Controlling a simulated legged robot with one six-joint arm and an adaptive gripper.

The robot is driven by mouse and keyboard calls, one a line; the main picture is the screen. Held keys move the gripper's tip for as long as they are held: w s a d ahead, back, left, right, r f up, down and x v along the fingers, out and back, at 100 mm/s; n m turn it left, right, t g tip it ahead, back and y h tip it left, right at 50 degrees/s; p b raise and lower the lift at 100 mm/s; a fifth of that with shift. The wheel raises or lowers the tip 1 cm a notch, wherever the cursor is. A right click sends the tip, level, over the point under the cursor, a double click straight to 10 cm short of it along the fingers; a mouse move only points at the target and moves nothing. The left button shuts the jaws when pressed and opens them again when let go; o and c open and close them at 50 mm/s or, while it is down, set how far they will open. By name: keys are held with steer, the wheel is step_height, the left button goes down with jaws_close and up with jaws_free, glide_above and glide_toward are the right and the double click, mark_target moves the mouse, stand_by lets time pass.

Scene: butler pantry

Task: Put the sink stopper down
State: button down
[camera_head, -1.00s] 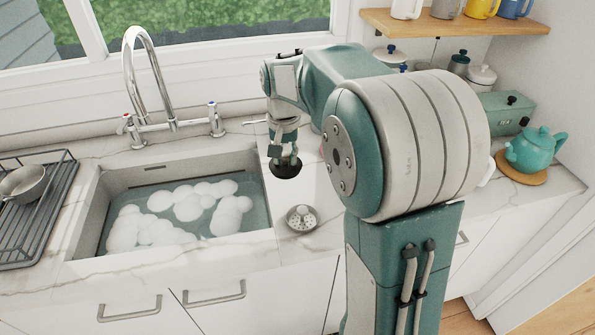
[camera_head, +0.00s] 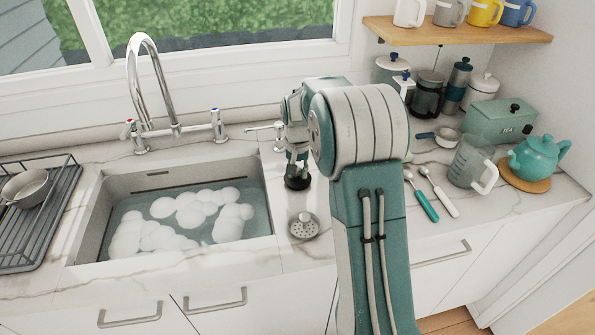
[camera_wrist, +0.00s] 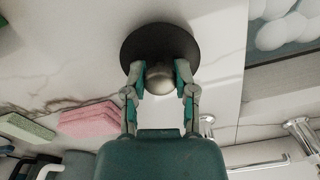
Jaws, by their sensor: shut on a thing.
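The sink stopper is a black disc with a round metal knob. In the head view the stopper (camera_head: 297,183) is at the counter right of the sink, behind the metal strainer (camera_head: 304,226). My gripper (camera_head: 298,165) points down at it from above. In the wrist view my gripper (camera_wrist: 160,78) is shut on the stopper's knob (camera_wrist: 160,77), with the black disc (camera_wrist: 160,42) beyond the fingertips. The disc looks flat and close to the marble; I cannot tell whether it touches.
The sink (camera_head: 267,205) with foamy water lies to the left. A pink sponge (camera_wrist: 90,118) and a green sponge (camera_wrist: 27,128) show in the wrist view. A glass jug (camera_head: 468,163), two spoons and a teal teapot (camera_head: 540,158) stand on the right counter.

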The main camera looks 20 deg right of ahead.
steer(key=shift+d, duration=0.15)
steer(key=shift+c, duration=2.1)
jaws_free()
step_height(320, 180, up, 12)
steer(key=f, duration=0.1)
steer(key=s+a+r+n+t, duration=0.1)
steer(key=s+a+r, duration=0.3)
steer(key=s+r, duration=0.25)
steer(key=s+a+n+t, duration=0.2)
steer(key=s+a, duration=0.1)
steer(key=s, duration=0.8)
steer(key=s+a+f+n+t, duration=0.1)
steer(key=s+a, duration=0.3)
steer(key=s, duration=0.8)
steer(key=shift+s+a+f+n+t, duration=0.15)
steer(key=shift+s+a+n+t, duration=0.1)
steer(key=shift+n+t, duration=0.6)
